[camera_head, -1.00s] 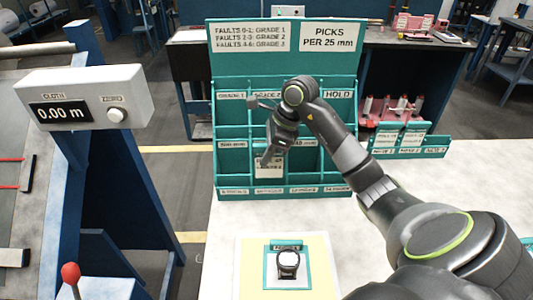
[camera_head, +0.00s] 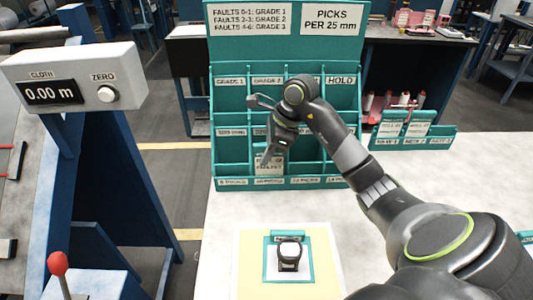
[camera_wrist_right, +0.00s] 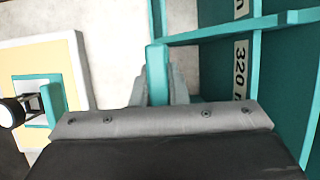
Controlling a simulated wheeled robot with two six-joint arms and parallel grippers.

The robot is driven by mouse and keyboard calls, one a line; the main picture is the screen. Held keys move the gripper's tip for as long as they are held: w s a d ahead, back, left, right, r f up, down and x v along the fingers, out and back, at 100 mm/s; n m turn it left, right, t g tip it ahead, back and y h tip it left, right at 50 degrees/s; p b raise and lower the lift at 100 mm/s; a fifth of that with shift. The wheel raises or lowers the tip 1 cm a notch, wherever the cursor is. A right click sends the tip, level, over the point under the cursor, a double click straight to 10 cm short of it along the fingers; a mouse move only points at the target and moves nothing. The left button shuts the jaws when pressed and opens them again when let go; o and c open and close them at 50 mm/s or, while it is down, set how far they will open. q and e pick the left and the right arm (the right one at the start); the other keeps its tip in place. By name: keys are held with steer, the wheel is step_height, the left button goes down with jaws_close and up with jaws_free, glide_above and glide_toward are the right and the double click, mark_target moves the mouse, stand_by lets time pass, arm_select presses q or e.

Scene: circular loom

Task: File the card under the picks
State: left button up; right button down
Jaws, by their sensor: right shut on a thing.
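A teal pigeonhole rack (camera_head: 213,130) stands on the pale table, with labelled rows and a "PICKS PER 25 mm" sign (camera_head: 332,20) on top. The card is upright, just above the second bottom label from the left, which seems to read 10 picks. I cannot tell how deep it sits in that pocket. My left gripper is not in view.
A yellow-bordered board (camera_head: 245,255) with a teal stand and a dark round device (camera_head: 289,257) lies in front of the rack. A small teal rack (camera_head: 413,138) stands at right. The cloth meter (camera_head: 75,80) and a red-knobbed lever (camera_head: 58,265) are at left.

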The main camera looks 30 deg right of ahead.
steer(key=shift+f, duration=0.35)
steer(key=c, duration=1.3)
jaws_free()
steer(key=shift+r, duration=0.2)
steer(key=shift+c, duration=0.2)
steer(key=b+v, duration=0.2)
steer(key=v, duration=0.9)
steer(key=p+v, duration=0.2)
steer(key=v, duration=0.4)
steer(key=shift+r, duration=0.25)
